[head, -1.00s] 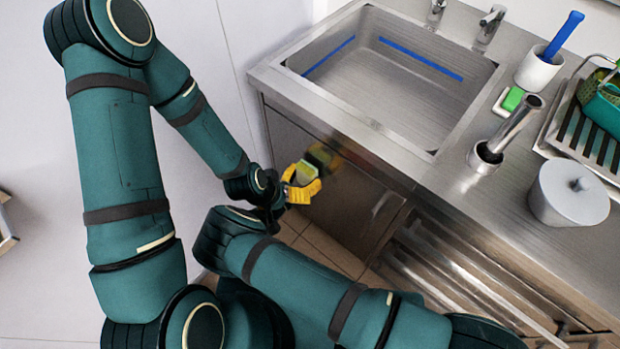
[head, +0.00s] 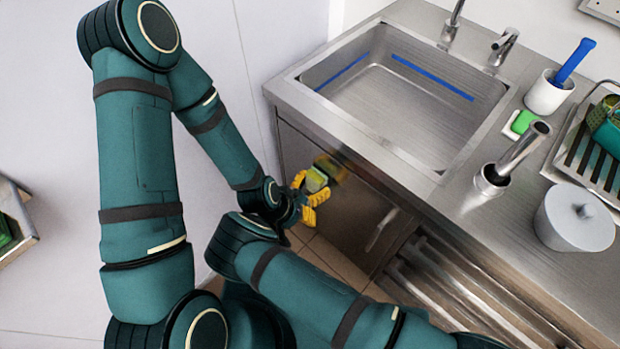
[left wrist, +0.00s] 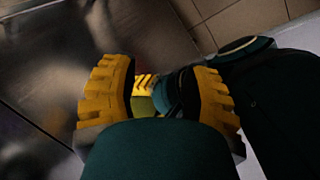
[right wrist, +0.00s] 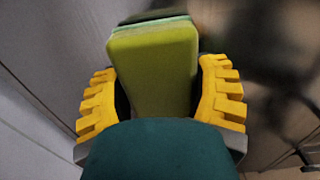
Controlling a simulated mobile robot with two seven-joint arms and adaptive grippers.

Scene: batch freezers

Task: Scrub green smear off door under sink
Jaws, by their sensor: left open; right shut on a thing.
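The cabinet door (head: 345,205) under the sink is dark brushed metal with a handle. My right gripper (head: 306,181) is shut on a yellow-green sponge (head: 317,180), close to the door's upper part. In the right wrist view the sponge (right wrist: 155,70) sits between both yellow fingers, its darker green layer at the far end. My left gripper (head: 309,208) is just below, open; its fingers (left wrist: 158,95) hold nothing, with the other gripper and sponge beyond them. A blurred yellow-green patch on the door beside the sponge could be reflection or smear; I cannot tell. Whether the sponge touches the door is unclear.
The sink (head: 405,110) and steel counter (head: 450,200) overhang the door. A lidded grey pot (head: 575,220), a white cup with a blue brush (head: 550,92) and a green-white sponge (head: 523,122) stand on top. Pipe-like bars (head: 450,290) lie right of the door. A wall is at left.

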